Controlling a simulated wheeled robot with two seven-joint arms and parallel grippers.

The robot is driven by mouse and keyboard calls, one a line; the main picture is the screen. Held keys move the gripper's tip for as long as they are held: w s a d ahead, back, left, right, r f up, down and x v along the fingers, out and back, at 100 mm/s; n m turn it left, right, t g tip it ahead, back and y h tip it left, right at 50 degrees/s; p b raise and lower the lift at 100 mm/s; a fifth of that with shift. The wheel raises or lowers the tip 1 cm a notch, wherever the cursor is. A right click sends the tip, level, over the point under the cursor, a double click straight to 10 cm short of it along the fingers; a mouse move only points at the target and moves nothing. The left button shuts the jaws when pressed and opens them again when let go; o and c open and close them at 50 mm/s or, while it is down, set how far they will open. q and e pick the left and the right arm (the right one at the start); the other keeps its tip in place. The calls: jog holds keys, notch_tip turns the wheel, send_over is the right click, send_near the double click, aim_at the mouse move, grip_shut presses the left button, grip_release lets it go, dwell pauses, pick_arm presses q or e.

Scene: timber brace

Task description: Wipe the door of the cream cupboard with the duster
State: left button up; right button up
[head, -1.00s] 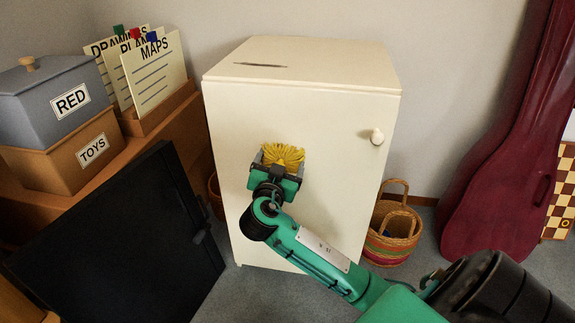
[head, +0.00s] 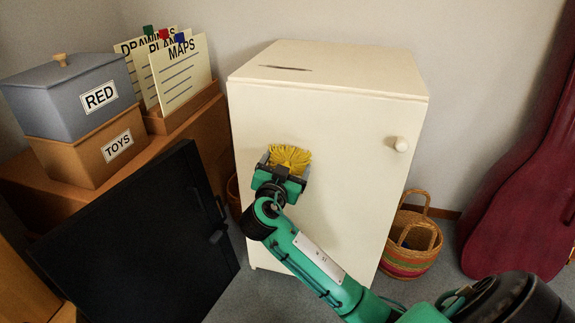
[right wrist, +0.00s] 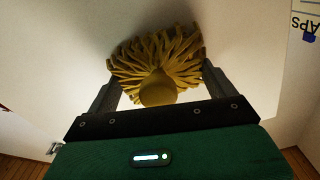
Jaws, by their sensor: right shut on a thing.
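The cream cupboard (head: 335,120) stands upright, with its door facing me and a round knob (head: 401,144) at the door's upper right. My right gripper (head: 282,170) is in front of the left half of the door and is shut on the duster (head: 290,158). The duster has yellow strands, which also show in the right wrist view (right wrist: 160,62) between the two fingers. The strands are spread out against the pale door surface and seem to touch it. The duster's handle is mostly hidden by the gripper. My left gripper is not in view.
A black panel (head: 130,245) stands at the lower left. Behind it, a wooden unit (head: 205,135) holds a grey RED box (head: 65,95), an orange TOYS box (head: 85,160) and file cards (head: 182,75). A striped basket (head: 410,250) and a dark red case (head: 525,200) are right of the cupboard.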

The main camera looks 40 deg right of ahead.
jog(key=shift+v, duration=2.85)
jog(key=v, duration=0.3)
jog(key=shift+b, duration=0.35)
jog(key=shift+d, duration=0.15)
jog(key=shift+b+x, duration=0.4)
jog(key=shift+x, duration=2.9)
jog(key=shift+x, duration=1.05)
